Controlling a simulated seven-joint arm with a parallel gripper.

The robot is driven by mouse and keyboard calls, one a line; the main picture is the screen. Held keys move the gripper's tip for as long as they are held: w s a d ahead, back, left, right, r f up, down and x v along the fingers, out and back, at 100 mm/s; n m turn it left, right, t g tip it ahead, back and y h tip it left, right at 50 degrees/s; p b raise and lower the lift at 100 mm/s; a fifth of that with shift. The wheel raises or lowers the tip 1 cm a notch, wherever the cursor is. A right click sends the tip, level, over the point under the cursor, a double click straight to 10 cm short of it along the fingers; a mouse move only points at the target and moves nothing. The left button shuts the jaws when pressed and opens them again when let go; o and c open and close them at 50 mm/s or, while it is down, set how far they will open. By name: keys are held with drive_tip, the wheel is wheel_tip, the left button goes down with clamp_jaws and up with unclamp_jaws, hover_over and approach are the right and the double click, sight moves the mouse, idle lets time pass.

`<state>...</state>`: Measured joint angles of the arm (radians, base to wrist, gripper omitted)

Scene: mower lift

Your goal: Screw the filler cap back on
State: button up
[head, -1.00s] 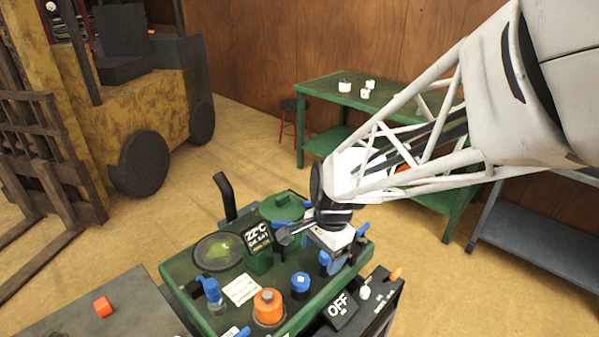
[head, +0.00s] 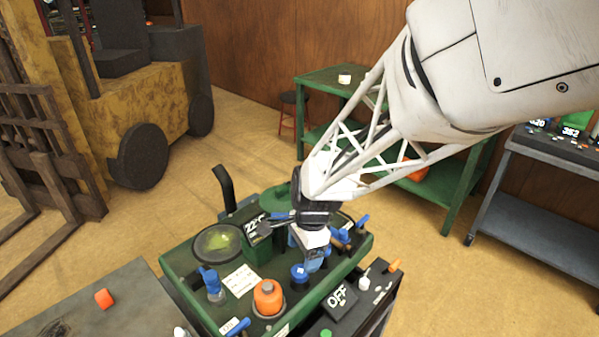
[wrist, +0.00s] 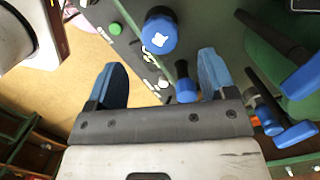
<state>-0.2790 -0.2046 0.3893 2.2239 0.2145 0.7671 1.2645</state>
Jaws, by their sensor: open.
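A round blue cap (head: 300,272) with a white mark on top sits upright on the green machine deck (head: 200,318); I cannot tell for certain that it is the filler cap, or whether it is screwed down. It also shows in the wrist view (wrist: 160,35), just beyond the space between my fingertips. My gripper (head: 311,266) is open, its blue fingers pointing down just right of the cap in the head view. In the wrist view my gripper (wrist: 161,72) has nothing held between the fingers.
An orange capped cylinder (head: 268,299) stands in front of the blue cap. A blue valve handle (head: 211,283), a round gauge (head: 218,243) and a dark display post (head: 257,243) stand to the left. A black OFF switch (head: 339,299) is at right. An orange block (head: 103,299) lies on the grey bench.

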sight(300, 270)
drive_tip(key=shift+s+a+f, duration=0.1)
drive_tip(key=shift+a+f, duration=0.05)
drive_tip(key=shift+f, duration=1)
drive_tip(key=shift+s+a+f, duration=0.1)
drive_tip(key=shift+a+f, duration=0.1)
drive_tip(key=shift+f, duration=0.95)
drive_tip(key=shift+a+f, duration=0.15)
drive_tip(key=shift+f, duration=1)
drive_tip(key=shift+c, duration=0.2)
drive_tip(key=c, duration=1)
drive_tip(key=o, duration=1)
drive_tip(key=shift+o, duration=0.2)
drive_tip(key=shift+r+t+h, duration=0.1)
drive_tip(key=shift+t+h, duration=0.3)
drive_tip(key=shift+h, duration=0.4)
drive_tip(key=n, duration=0.6)
